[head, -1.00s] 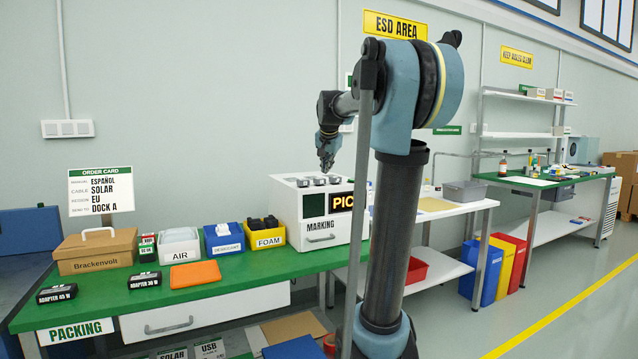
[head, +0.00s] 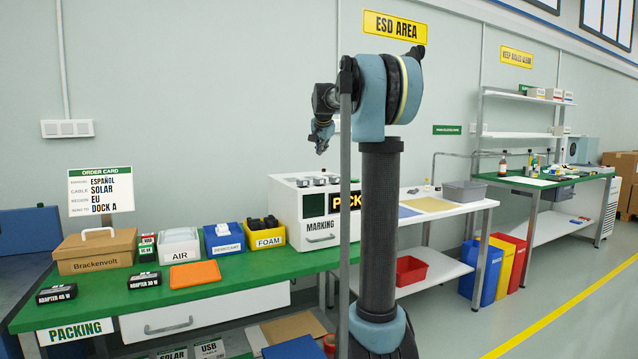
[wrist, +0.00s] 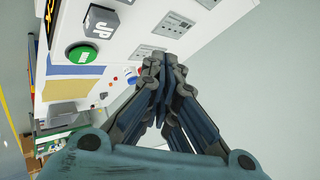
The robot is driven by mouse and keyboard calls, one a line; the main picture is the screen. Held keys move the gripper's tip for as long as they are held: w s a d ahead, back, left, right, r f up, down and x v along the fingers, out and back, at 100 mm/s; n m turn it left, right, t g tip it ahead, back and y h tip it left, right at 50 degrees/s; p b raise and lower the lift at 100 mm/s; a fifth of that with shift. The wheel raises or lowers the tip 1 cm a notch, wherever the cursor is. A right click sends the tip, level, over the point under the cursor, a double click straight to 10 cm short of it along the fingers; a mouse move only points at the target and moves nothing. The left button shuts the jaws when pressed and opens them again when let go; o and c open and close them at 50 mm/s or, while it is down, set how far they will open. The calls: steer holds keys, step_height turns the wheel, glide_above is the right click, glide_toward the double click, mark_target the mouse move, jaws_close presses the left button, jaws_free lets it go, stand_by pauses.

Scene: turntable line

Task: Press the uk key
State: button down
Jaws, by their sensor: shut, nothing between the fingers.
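The white marking machine (head: 285,208) stands at the right end of the green packing bench. Several small dark keys (head: 320,181) sit on its top; their labels are too small to read in the head view. My gripper (head: 321,148) is shut and empty, above the keys and apart from them. In the wrist view its closed fingers (wrist: 160,75) point over a white panel. A grey key marked JP (wrist: 100,22) and a green button (wrist: 82,54) show left of the fingers. I cannot make out a key marked UK in either view.
The green bench (head: 215,285) holds an orange pad (head: 195,274), bins, a brown Brackenvolt box (head: 95,252) and black adapters. An order card (head: 100,190) stands behind. A white table with a red bin (head: 410,270) is to the right.

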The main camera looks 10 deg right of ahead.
mark_target(322, 178)
steer(key=shift+f, duration=4.15)
steer(key=shift+f, duration=0.1)
steer(key=shift+s+f, duration=0.1)
steer(key=shift+f, duration=0.15)
steer(key=shift+f, duration=0.5)
steer(key=shift+r, duration=0.9)
steer(key=shift+r, duration=0.1)
steer(key=shift+r, duration=2.45)
